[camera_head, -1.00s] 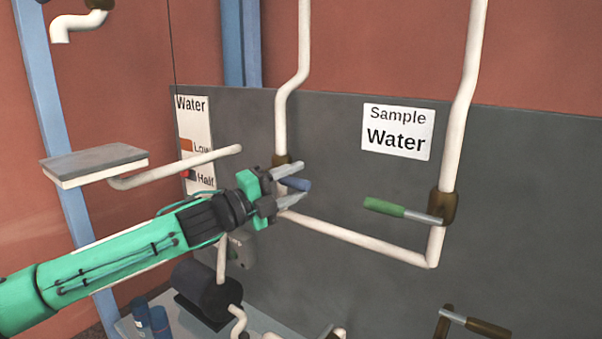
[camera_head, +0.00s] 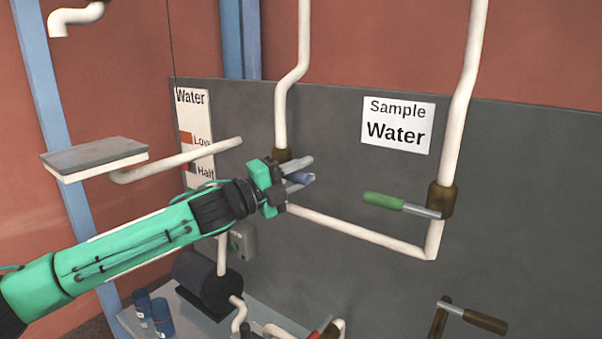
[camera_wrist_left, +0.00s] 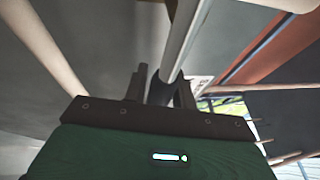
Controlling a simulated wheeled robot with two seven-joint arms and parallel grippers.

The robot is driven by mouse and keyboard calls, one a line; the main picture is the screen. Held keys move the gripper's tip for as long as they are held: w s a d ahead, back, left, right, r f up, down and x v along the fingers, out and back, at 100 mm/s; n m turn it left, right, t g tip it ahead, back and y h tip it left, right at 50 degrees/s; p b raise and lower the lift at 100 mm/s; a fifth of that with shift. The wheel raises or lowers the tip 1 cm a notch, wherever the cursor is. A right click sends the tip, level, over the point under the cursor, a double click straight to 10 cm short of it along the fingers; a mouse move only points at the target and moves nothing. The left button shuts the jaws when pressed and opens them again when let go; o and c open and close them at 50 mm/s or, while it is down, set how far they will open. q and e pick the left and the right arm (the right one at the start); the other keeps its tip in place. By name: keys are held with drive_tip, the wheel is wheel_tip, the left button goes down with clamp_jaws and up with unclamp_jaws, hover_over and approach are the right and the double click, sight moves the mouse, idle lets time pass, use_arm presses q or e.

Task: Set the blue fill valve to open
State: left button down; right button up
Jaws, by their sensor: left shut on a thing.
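The blue fill valve handle (camera_head: 299,178) sticks out from a brown valve body (camera_head: 282,155) on the white pipe, in the middle of the head view. My left gripper (camera_head: 306,171) reaches in from the left and is shut on the blue handle. Its two grey fingers lie above and below the handle, and only part of the blue shows between them. In the left wrist view my left gripper (camera_wrist_left: 160,88) shows dark jaws close to a pale pipe; the handle's colour is hard to make out there. My right gripper is not in view.
A green-handled valve (camera_head: 385,201) sits on the pipe to the right, below the "Sample Water" sign (camera_head: 398,125). A brown-handled valve (camera_head: 484,321) is at the lower right. A grey-topped plate (camera_head: 95,160) and a pipe are at left. The grey panel (camera_head: 350,180) is behind.

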use_arm(q)
drive_tip(key=shift+r, duration=0.1)
drive_tip(key=w+a+r+n+t+y, duration=0.2)
drive_tip(key=a+r+n+t+y, duration=0.1)
drive_tip(key=n, duration=1)
drive_tip(key=w+a+r+n+t+y+b, duration=0.1)
drive_tip(key=w+a+r+n+t+y, duration=0.2)
drive_tip(key=n+t, duration=0.4)
drive_tip(key=shift+w+a+r+n+y+b, duration=0.25)
drive_tip(key=shift+a+r+n+y, duration=0.6)
drive_tip(key=shift+n, duration=2.05)
drive_tip(key=shift+s+d+r, duration=0.1)
drive_tip(key=shift+d+r, duration=0.05)
drive_tip(key=shift+r, duration=0.1)
drive_tip(key=c, duration=1.1)
unclamp_jaws()
